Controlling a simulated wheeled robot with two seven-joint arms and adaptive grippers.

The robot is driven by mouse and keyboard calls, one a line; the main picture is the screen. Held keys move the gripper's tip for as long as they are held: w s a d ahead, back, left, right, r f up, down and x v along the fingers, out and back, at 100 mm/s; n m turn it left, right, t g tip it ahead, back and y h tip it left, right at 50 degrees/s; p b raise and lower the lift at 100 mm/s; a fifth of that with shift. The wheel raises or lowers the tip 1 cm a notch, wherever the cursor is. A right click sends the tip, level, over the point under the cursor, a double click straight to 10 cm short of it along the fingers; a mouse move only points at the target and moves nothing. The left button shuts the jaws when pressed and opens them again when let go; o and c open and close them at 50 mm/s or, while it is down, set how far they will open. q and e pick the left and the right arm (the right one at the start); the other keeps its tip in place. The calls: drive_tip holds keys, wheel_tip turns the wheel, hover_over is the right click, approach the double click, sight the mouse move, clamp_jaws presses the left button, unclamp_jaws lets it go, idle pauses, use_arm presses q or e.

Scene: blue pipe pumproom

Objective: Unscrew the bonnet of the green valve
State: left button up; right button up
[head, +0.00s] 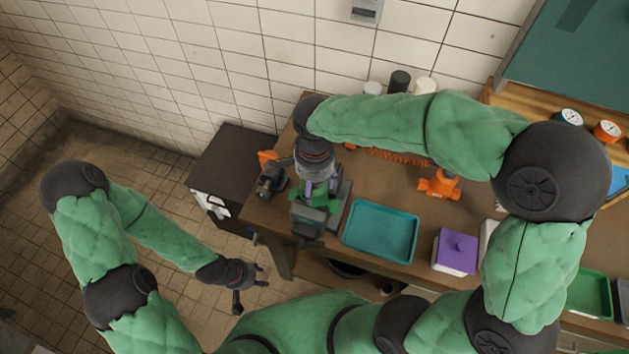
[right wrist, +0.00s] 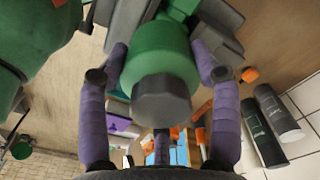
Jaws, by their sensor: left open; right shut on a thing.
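The green valve (head: 301,196) sits in a grey vise (head: 309,222) near the left end of the bench, mostly hidden under my right gripper. In the right wrist view the valve's rounded green bonnet (right wrist: 160,60) has a dark grey hexagonal end (right wrist: 162,101) facing the camera. My right gripper (head: 319,190) comes down from above, with its purple fingers on both sides of the bonnet, shut on it. The valve body behind is partly hidden. My left gripper (head: 252,287) is open and empty, low in front of the bench, apart from the valve.
A teal tray (head: 381,230) lies right of the vise and looks empty. A purple-topped box (head: 455,250) and an orange valve (head: 439,184) are further right. Bottles (head: 400,81) stand by the tiled wall. A dark cabinet (head: 232,165) stands left of the bench.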

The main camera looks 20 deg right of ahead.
drive_tip(key=shift+r, duration=0.2)
drive_tip(key=shift+r+p, duration=0.35)
drive_tip(key=shift+r+p, duration=0.35)
drive_tip(key=shift+r, duration=0.1)
drive_tip(key=shift+r+p, duration=2.05)
drive_tip(key=shift+r, duration=0.8)
drive_tip(key=shift+w+d+f, duration=0.1)
drive_tip(key=shift+f, duration=0.05)
